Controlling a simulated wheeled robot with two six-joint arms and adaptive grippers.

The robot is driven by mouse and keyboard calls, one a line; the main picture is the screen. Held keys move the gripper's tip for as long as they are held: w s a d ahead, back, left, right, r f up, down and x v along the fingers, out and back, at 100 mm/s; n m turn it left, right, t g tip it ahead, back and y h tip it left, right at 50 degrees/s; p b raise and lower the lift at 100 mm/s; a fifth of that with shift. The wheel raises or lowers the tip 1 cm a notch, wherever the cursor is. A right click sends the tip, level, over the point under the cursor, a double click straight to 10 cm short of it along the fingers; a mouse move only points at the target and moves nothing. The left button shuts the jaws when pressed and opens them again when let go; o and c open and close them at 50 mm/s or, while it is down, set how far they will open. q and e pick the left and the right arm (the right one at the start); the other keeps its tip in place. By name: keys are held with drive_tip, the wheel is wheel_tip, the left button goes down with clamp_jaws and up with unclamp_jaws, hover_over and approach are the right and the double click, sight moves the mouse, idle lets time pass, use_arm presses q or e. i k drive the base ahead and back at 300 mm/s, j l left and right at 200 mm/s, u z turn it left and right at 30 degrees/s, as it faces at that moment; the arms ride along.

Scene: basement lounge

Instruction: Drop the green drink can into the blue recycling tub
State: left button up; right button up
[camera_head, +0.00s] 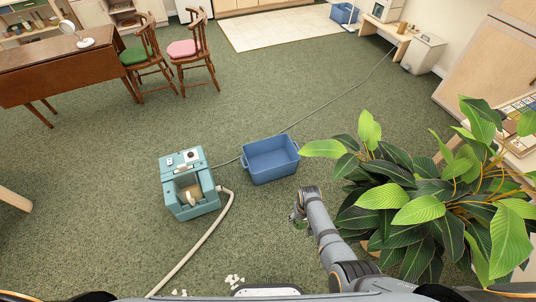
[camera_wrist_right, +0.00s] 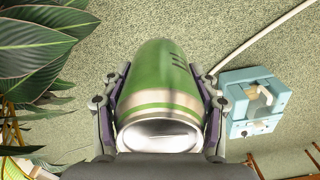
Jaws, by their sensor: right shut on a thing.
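The green drink can (camera_wrist_right: 158,82), with cream bands and a silver end, fills the middle of the right wrist view. My right gripper (camera_wrist_right: 160,95) is shut on it, with one finger along each side. In the head view my right gripper (camera_head: 299,217) is small, and only a bit of green shows at its tip. The blue recycling tub (camera_head: 271,177) stands on the carpet just beyond and left of that gripper, apart from it. The tub looks empty and is not visible in the wrist view. My left gripper is not in view.
A teal machine (camera_head: 188,207) with a pale hose (camera_head: 200,243) stands left of the tub; it also shows in the wrist view (camera_wrist_right: 252,101). A large leafy plant (camera_head: 420,212) crowds my right arm. A cord runs behind the tub. Carpet beyond is open.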

sight(272, 165)
drive_tip(key=i+j, duration=0.15)
drive_tip(key=i, duration=0.9)
drive_tip(key=i+j, duration=0.15)
drive_tip(key=i, duration=0.9)
